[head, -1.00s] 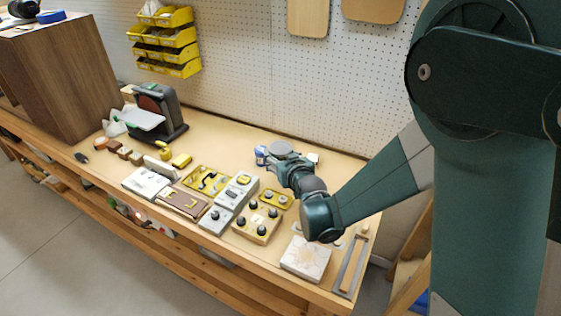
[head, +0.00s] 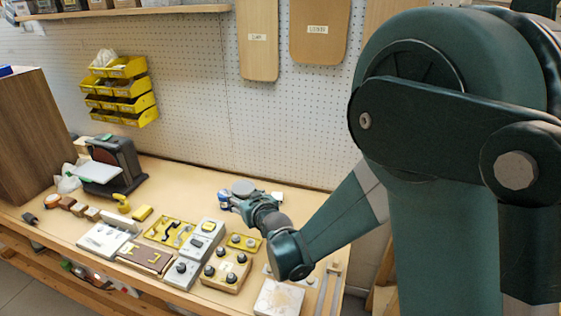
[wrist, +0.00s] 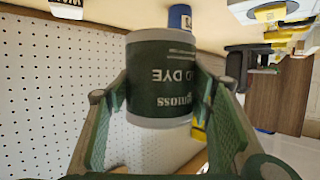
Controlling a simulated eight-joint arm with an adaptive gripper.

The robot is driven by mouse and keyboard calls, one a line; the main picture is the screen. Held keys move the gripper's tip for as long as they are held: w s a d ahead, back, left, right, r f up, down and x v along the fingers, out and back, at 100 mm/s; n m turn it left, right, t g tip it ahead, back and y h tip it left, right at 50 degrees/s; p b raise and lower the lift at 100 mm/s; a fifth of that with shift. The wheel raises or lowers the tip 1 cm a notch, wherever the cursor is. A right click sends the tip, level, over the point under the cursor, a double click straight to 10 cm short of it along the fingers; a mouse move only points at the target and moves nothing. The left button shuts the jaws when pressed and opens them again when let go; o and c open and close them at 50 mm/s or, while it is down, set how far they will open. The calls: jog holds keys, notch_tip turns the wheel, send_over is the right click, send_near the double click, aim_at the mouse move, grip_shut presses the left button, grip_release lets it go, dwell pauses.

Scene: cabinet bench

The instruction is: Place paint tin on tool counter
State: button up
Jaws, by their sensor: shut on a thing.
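The paint tin (wrist: 163,80) is dark green with grey rims and pale lettering that reads upside down in the wrist view. My gripper (wrist: 165,100) is shut on it, one finger on each side. In the head view the tin's grey lid (head: 243,188) shows above my gripper (head: 240,203), over the back part of the tan tool counter (head: 180,190) near the pegboard. I cannot tell whether the tin's base touches the counter. A blue can (wrist: 180,17) stands just beyond the tin; in the head view it (head: 225,199) shows left of the gripper.
Several control boxes with knobs (head: 224,269) line the counter's front. A sander-like machine (head: 112,165) and a wooden cabinet (head: 30,135) stand at the left. Yellow bins (head: 122,90) hang on the pegboard (head: 190,90). The counter between machine and gripper is mostly clear.

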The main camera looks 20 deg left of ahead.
jog(key=shift+d, duration=0.1)
jog(key=w+d+m+t+h, duration=0.1)
jog(key=w+d, duration=0.4)
jog(key=d, duration=1)
jog(key=w+d+r+m+t+h, duration=0.15)
jog(key=w+d, duration=0.25)
jog(key=d, duration=1)
jog(key=w+d+m+h, duration=0.2)
jog(key=w+d, duration=0.3)
jog(key=d, duration=1)
jog(key=shift+m+t+h, duration=0.55)
jog(key=shift+h, duration=0.1)
jog(key=shift+s+d+r, duration=0.15)
jog(key=shift+d+r, duration=0.05)
jog(key=shift+d, duration=2.6)
jog(key=shift+s+d+r, duration=0.2)
jog(key=shift+d+r, duration=0.05)
jog(key=shift+d, duration=2.6)
jog(key=shift+s+d+r, duration=0.15)
jog(key=shift+d+r, duration=0.05)
jog(key=shift+d, duration=2.6)
jog(key=shift+d, duration=3.45)
jog(key=shift+r, duration=0.1)
